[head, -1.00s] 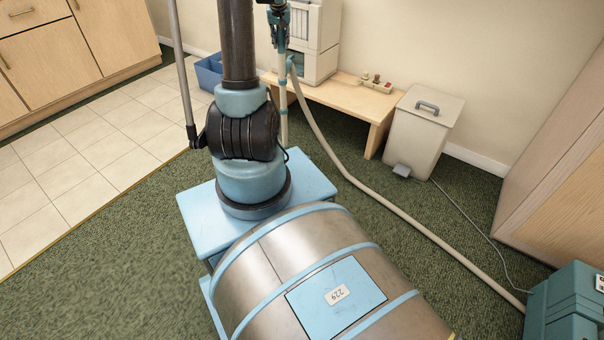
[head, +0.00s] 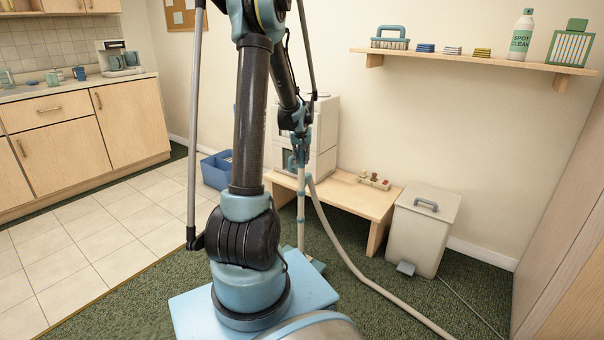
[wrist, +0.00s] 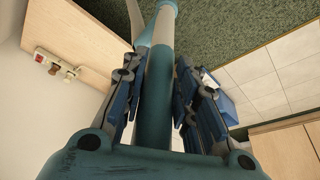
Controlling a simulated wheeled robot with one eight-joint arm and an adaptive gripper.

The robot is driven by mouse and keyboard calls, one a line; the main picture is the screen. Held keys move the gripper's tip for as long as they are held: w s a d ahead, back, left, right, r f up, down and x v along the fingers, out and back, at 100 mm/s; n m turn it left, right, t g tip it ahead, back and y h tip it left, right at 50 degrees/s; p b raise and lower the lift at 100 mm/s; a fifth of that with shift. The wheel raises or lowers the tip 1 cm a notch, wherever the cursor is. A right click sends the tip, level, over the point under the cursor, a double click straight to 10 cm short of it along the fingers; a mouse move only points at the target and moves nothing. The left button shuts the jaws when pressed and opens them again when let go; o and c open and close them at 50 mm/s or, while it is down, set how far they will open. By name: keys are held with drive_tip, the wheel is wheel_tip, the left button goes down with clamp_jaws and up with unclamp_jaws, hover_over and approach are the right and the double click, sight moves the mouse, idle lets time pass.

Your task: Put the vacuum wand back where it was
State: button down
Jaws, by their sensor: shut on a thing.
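The vacuum wand (head: 301,222) is a thin cream and teal tube. It stands near upright in front of the low bench, with its teal floor head (head: 315,265) at the carpet, partly hidden by my arm. My gripper (head: 300,150) is shut on the wand's upper part. In the wrist view, the wand's teal section (wrist: 154,105) runs between the two blue-padded fingers of my gripper (wrist: 160,75). A cream hose (head: 345,252) leaves the wand near my gripper and runs along the carpet to the lower right.
The wooden bench (head: 375,200) holds a pale boxy machine (head: 322,130) and a small tray of items (head: 374,181). A pale pedal bin (head: 420,230) stands at its right. A blue crate (head: 215,172) sits left of the bench. A wall shelf (head: 470,61) is at upper right.

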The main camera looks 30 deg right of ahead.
sight(301, 165)
drive_tip(key=shift+f, duration=2.55)
drive_tip(key=c, duration=1.3)
unclamp_jaws()
drive_tip(key=shift+r, duration=0.1)
